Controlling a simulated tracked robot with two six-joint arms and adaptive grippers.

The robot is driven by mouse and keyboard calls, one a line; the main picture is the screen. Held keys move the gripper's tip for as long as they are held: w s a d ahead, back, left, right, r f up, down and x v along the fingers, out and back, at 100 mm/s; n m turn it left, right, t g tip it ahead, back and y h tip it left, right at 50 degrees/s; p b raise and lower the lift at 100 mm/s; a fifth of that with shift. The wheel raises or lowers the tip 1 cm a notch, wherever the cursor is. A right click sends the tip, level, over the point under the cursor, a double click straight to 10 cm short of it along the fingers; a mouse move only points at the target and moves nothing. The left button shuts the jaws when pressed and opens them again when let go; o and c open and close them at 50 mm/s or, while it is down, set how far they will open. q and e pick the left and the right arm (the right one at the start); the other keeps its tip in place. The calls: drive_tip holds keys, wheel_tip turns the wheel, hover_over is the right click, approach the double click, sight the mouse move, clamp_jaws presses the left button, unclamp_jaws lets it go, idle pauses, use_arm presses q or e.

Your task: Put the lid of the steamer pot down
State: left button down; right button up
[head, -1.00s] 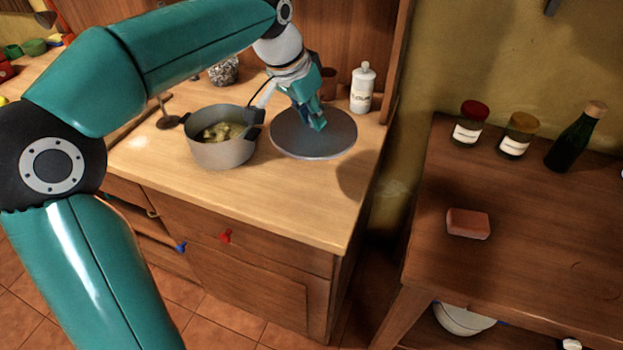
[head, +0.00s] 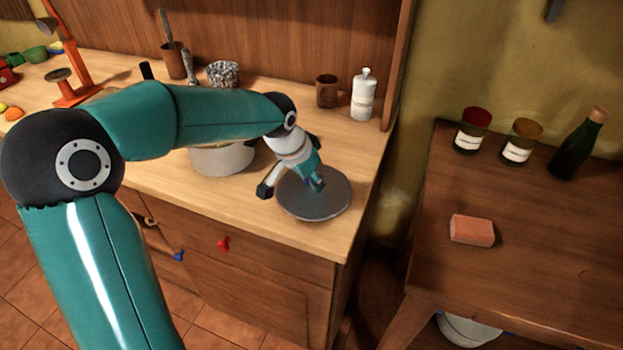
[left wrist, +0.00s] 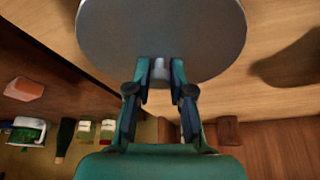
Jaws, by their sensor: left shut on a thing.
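The round grey lid (head: 330,205) is over the right front part of the wooden counter, to the right of the steamer pot. My left gripper (head: 316,183) is above the lid and shut on its knob. In the left wrist view the lid (left wrist: 160,25) lies beyond the two fingers, with its small pale knob between the fingertips (left wrist: 160,72). I cannot tell whether the lid touches the counter. The grey pot (head: 222,160) stands on the counter, its top mostly hidden by my left arm. My right gripper is not in view.
A white bottle (head: 363,96) and a brown cup (head: 326,91) stand at the counter's back. A patterned pot (head: 222,74) is further left. The counter's front edge is close to the lid. A separate table on the right holds jars, a green bottle and a sponge (head: 472,230).

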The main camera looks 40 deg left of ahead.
use_arm(q)
drive_tip(key=c, duration=1)
unclamp_jaws()
drive_tip(key=shift+r, duration=0.1)
drive_tip(key=v, duration=1.2)
drive_tip(key=shift+d+p, duration=0.1)
drive_tip(key=shift+p, duration=0.2)
